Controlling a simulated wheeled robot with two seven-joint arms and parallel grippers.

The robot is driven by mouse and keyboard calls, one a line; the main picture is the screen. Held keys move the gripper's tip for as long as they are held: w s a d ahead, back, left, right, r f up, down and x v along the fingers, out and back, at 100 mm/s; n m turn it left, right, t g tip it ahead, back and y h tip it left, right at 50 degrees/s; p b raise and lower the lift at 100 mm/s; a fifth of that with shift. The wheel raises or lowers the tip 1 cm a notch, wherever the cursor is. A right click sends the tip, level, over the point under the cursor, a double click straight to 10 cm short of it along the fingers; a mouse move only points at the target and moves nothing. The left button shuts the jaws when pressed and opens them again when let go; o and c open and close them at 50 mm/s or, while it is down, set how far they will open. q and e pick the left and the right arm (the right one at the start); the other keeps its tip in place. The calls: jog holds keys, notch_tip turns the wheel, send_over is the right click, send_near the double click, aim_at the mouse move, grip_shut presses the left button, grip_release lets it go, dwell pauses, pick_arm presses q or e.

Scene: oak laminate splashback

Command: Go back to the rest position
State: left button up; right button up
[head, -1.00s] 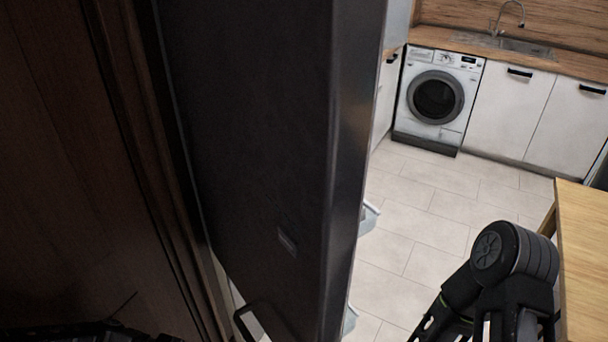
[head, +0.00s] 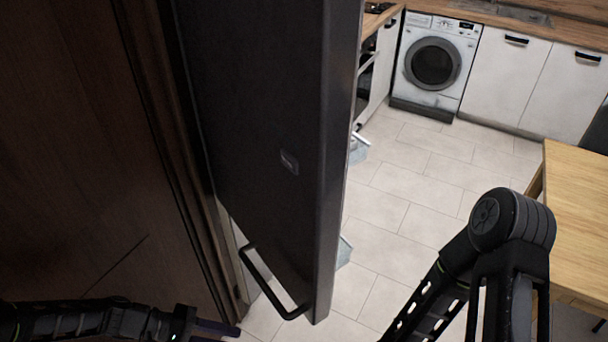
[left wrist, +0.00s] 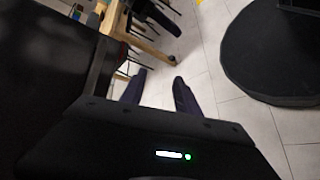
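My left arm enters at the bottom left of the head view. Its gripper (head: 218,328) is seen there only in part, beside the lower end of a brown wood panel. In the left wrist view my left gripper (left wrist: 158,88) shows two dark fingers held apart with nothing between them, over pale floor. My right arm (head: 510,225) is bent at the right of the head view, left of the wooden table. Its gripper is out of view.
A dark open door (head: 275,120) with a black bar handle (head: 268,285) stands close in front. The brown wood panel (head: 70,160) fills the left. A wooden table (head: 580,215) is at right. A washing machine (head: 433,65) stands at the back. Tiled floor (head: 400,210) lies clear between.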

pick_arm(q)
jog(key=s+d+f+n+t+y, duration=0.1)
jog(key=d+f+y, duration=0.15)
jog(key=f, duration=0.35)
jog(key=s+d+f+n+y, duration=0.2)
jog(key=f+y, duration=0.2)
jog(key=f, duration=0.2)
jog(key=s+d+m+y, duration=0.2)
jog(key=s+d+m, duration=0.2)
jog(key=d+m, duration=0.1)
jog(key=shift+s+d+r+g, duration=0.3)
jog(key=shift+d+r, duration=0.1)
jog(key=shift+d, duration=0.1)
jog(key=shift+y, duration=0.25)
jog(key=shift+d, duration=0.1)
